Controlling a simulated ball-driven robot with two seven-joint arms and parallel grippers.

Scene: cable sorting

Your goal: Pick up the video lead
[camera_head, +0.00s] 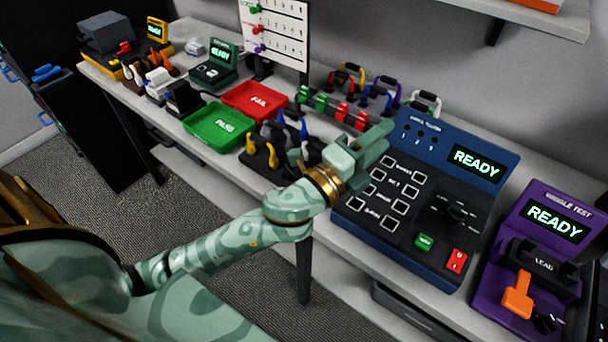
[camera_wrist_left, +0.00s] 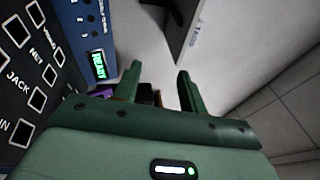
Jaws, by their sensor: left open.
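My left gripper (camera_head: 380,142) is open and empty, held over the left edge of the blue tester (camera_head: 408,205). Its two green fingers also show apart in the left wrist view (camera_wrist_left: 160,72), with nothing between them. I cannot tell which lead is the video lead. A black stand (camera_head: 263,160) with yellow, blue and grey plugs is left of the gripper, partly hidden by my arm. My right gripper is not in view.
A green PASS tray (camera_head: 200,136) and a red FAIL tray (camera_head: 247,110) sit left on the bench. A purple tester (camera_head: 503,287) with an orange lever stands at the right. A white board (camera_head: 280,30) rises at the back. The bench is crowded.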

